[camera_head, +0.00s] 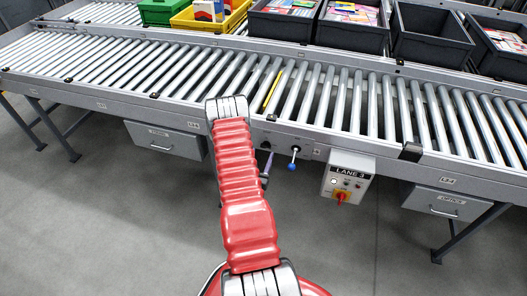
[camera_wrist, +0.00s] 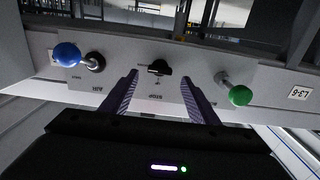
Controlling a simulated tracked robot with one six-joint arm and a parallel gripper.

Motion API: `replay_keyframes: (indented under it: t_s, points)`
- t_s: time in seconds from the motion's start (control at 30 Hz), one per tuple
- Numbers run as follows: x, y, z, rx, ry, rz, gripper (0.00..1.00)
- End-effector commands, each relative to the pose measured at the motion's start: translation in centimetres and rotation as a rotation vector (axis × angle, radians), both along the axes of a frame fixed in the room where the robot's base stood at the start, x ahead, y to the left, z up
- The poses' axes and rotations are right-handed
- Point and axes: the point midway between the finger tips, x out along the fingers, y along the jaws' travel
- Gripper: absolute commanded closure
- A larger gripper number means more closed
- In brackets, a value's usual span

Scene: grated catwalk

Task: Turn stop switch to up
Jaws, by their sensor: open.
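In the wrist view, a small black switch knob (camera_wrist: 158,68) sits mid-panel on the grey rail, above an upside-down label that seems to read STOP. My gripper (camera_wrist: 158,79) is open, with its two purple-grey fingers spread left and right of the knob. A gap shows on both sides and neither finger appears to touch it. In the head view, my red arm hides most of the gripper; only a bit of a finger (camera_head: 268,163) shows below the rail. The dark knob (camera_head: 265,145) shows small just above it.
A blue-ball lever (camera_wrist: 67,55) stands left of the knob and a green-ball lever (camera_wrist: 240,95) right, close outside the fingers. The blue ball (camera_head: 292,166) also shows in the head view. A LANE 3 box (camera_head: 348,165) hangs to the right under the roller conveyor (camera_head: 160,65).

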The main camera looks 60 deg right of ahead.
Motion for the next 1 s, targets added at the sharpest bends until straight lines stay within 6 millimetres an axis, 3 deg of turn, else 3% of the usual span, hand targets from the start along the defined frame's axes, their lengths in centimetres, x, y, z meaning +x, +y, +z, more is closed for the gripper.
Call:
replay_keyframes:
  t_s: [0.27,0.63,1.0]
  points:
    - [0.5,-3.2,0.0,-0.001,-0.001,0.0,0.45]
    - [0.5,-3.5,0.0,0.0,0.0,0.0,0.46]
    - [0.6,-3.5,0.0,0.0,0.0,0.001,0.72]
